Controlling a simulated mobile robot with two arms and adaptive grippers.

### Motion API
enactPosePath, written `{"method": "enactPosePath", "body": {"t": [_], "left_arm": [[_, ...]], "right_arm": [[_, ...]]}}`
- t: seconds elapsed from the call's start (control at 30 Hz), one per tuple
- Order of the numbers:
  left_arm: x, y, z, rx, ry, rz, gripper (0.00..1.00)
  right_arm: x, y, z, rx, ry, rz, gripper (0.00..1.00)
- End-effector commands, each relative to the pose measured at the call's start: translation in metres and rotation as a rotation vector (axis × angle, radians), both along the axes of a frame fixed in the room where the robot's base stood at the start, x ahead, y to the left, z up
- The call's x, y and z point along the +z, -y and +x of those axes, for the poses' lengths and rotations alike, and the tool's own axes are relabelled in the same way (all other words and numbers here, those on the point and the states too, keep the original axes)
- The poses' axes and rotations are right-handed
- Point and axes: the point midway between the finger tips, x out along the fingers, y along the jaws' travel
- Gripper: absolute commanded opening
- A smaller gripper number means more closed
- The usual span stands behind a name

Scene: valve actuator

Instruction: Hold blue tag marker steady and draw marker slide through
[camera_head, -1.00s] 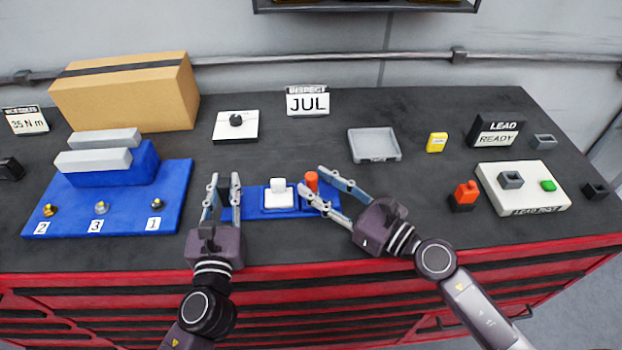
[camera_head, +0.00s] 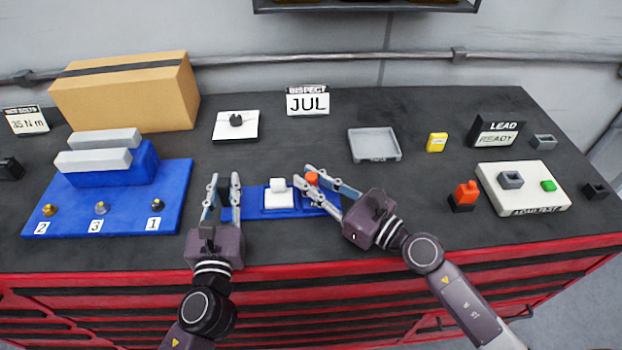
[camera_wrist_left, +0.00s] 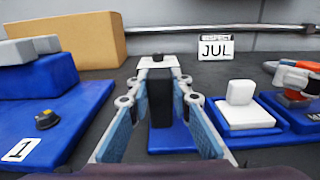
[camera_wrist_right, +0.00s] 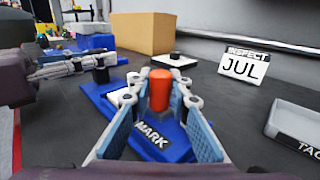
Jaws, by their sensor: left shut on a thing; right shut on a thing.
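The blue tag marker (camera_head: 256,207) is a low blue base lying near the table's front edge, with a white block (camera_head: 278,193) in a white frame at its middle. My left gripper (camera_head: 225,182) is shut on the black post (camera_wrist_left: 160,100) at the base's left end. My right gripper (camera_head: 315,177) is shut on the orange knob (camera_wrist_right: 160,90) at the right end, beside the "MARK" label (camera_wrist_right: 151,134). The knob is partly hidden by the fingers in the head view.
A blue stand (camera_head: 110,215) with numbered knobs is to the left. A cardboard box (camera_head: 130,95), an "INSPECT JUL" sign (camera_head: 307,102) and a grey tray (camera_head: 374,146) stand behind. A white lead test plate (camera_head: 530,200) is at the right. Bare table lies between marker and tray.

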Motion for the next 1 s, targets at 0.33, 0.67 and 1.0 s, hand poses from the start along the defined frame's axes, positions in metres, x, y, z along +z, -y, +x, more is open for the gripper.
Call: {"method": "enactPosePath", "body": {"t": [0.33, 0.67, 1.0], "left_arm": [[-0.002, -0.001, 0.000, 0.002, -0.003, -0.001, 0.00], [-0.002, -0.001, 0.000, 0.002, -0.003, -0.001, 0.00], [-0.002, -0.001, 0.000, 0.003, -0.003, -0.001, 0.00]], "right_arm": [[-0.002, 0.015, 0.001, -0.002, -0.002, -0.005, 0.00], [-0.001, 0.040, 0.001, -0.003, -0.001, -0.003, 0.00], [-0.001, 0.040, 0.001, -0.003, -0.001, -0.002, 0.23]]}}
